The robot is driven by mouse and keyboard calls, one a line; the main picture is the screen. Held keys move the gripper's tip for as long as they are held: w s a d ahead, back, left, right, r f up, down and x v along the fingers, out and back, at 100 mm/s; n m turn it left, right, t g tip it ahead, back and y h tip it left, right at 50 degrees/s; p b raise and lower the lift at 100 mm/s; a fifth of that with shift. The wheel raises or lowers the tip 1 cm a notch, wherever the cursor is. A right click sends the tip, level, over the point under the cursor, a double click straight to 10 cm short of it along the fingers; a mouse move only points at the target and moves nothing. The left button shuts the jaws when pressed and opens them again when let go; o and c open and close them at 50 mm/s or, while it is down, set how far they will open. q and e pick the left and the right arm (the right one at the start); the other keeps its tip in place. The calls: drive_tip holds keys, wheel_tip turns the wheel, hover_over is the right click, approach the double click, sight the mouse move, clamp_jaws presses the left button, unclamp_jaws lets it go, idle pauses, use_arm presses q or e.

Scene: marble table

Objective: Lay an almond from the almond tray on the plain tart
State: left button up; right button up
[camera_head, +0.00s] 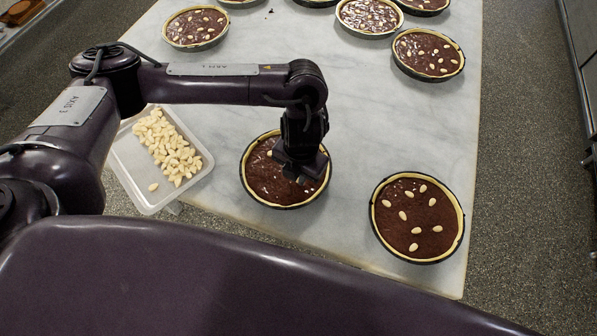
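The almond tray (195,190), a clear plastic box, stands at the table's left edge. A heap of pale almonds (170,145) lies in it, with one loose almond (153,187) near its front. The plain tart (262,180) has a chocolate filling in a pale crust and dark tin. It lies right of the tray and shows small pale specks and what looks like an almond near its upper left. My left gripper (302,170) points down over its right half and hides part of it. Whether its fingers are apart or hold anything cannot be seen. My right gripper is out of view.
A tart with several almonds (418,218) stands at the front right, near the marble table's (400,130) edge. Another almond tart (428,54) and several more tarts stand toward the back. The marble between the near and far tarts is clear.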

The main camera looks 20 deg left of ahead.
use_arm(q)
drive_tip(key=shift+f, duration=0.25)
drive_tip(key=o, duration=0.7)
drive_tip(key=shift+o, duration=0.2)
drive_tip(key=shift+r+p, duration=0.45)
drive_tip(key=shift+r, duration=0.2)
wheel_tip(320, 180, up, 5)
drive_tip(key=p, duration=0.4)
drive_tip(key=shift+p, duration=0.3)
drive_tip(key=shift+f, duration=0.15)
